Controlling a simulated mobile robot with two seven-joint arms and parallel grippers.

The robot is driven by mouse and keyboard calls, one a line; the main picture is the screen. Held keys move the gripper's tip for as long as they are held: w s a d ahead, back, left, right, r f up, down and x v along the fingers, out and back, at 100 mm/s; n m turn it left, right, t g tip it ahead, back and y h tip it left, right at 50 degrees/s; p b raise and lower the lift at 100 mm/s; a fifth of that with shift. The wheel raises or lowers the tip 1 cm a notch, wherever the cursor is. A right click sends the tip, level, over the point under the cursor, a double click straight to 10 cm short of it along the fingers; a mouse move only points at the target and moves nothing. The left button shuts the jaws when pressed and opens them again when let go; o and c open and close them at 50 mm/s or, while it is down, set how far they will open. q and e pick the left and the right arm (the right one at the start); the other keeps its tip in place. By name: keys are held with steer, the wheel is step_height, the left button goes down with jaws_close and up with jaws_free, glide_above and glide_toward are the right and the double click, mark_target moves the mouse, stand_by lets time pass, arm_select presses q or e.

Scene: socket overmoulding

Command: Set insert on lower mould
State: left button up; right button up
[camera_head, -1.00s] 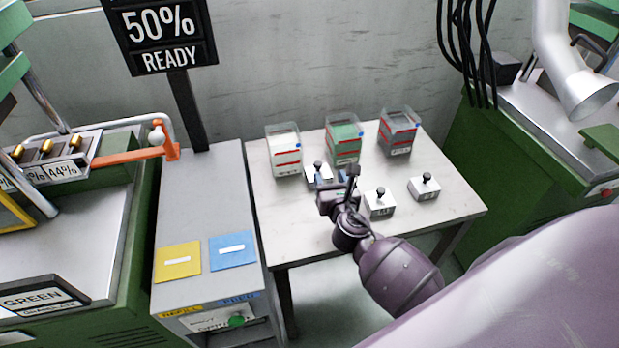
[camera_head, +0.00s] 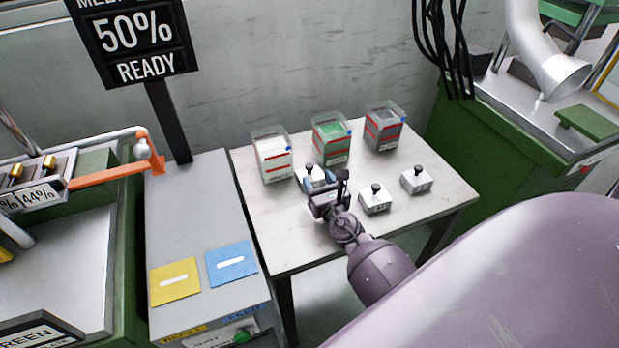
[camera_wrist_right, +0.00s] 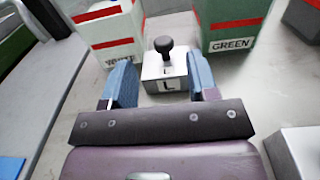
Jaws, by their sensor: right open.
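A small white block marked L, with a black knob on top, stands upright on the table; it shows best in the right wrist view (camera_wrist_right: 164,69). My right gripper (camera_head: 323,188) is open, its blue fingers pointing at this block. In the wrist view one finger is on each side of the block's near part, and I cannot tell whether they touch it. In the head view the gripper partly hides the block. Two similar knobbed blocks stand to the right, one nearer (camera_head: 375,200) and one farther (camera_head: 417,181). I cannot identify a lower mould. My left gripper is not in view.
A white bin (camera_head: 272,160), a green bin (camera_head: 331,142) and a grey bin (camera_head: 384,130) stand close behind the blocks on the table (camera_head: 290,235). A grey cabinet (camera_head: 195,220) stands left. Green machines flank both sides. The table's front left is clear.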

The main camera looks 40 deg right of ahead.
mark_target(310, 166)
steer(key=x, duration=0.3)
steer(key=b+x, duration=0.1)
steer(key=x, duration=0.1)
steer(key=shift+w+d+f, duration=0.2)
steer(key=shift+w+f, duration=0.1)
steer(key=shift+w, duration=0.05)
steer(key=shift+w+d, duration=0.1)
steer(key=shift+w, duration=0.25)
jaws_close()
steer(key=shift+r, duration=0.2)
